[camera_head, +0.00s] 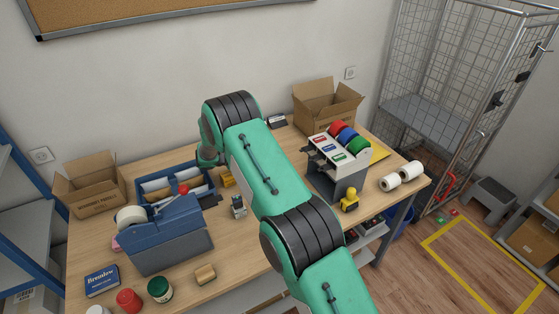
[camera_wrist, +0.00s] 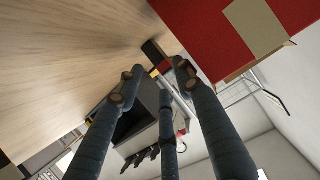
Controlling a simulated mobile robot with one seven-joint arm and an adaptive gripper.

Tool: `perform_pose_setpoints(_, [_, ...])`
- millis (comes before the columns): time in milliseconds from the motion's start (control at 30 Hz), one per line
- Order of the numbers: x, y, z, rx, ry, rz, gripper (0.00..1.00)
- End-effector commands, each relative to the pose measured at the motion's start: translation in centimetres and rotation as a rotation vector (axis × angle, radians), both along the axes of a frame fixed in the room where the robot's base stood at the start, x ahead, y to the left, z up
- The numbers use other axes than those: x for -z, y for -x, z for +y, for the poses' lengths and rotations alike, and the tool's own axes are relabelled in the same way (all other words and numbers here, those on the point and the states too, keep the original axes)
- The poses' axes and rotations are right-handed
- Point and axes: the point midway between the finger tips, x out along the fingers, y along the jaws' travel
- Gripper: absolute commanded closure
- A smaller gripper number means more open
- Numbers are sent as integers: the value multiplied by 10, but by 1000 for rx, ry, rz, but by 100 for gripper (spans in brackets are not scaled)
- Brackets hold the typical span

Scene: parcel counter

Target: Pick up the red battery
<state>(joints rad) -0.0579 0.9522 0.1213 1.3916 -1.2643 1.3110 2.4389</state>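My gripper (camera_wrist: 158,82) shows in the wrist view with its dark fingers spread apart and nothing clearly held between them. A small black piece (camera_wrist: 151,50) with yellow and red patches beside it appears just beyond the fingertips. I cannot tell whether any of it is the red battery. A large red surface with a tan strip (camera_wrist: 256,24) fills the upper right of the wrist view; what it is stays unclear. In the head view my gripper is hidden behind my green arm, and no red battery can be made out with certainty.
The wooden table (camera_head: 150,240) holds a blue-grey tape dispenser (camera_head: 172,240), a blue crate (camera_head: 215,190), an open carton (camera_head: 325,105), a label-roll stand (camera_head: 338,165) and white rolls (camera_head: 390,182). A red-lidded jar (camera_head: 128,300) stands at the front left. A wire cage (camera_head: 450,70) stands right.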

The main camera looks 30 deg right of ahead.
Motion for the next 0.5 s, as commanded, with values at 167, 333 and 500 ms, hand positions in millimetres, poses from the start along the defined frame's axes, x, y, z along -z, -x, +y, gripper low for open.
perform_pose_setpoints(167, [0,0,0,0,0,0,64])
perform_pose_setpoints(333, [1,0,-1,0,0,0,64])
perform_pose_setpoints(500, [5,2,-11,1,0,0,64])
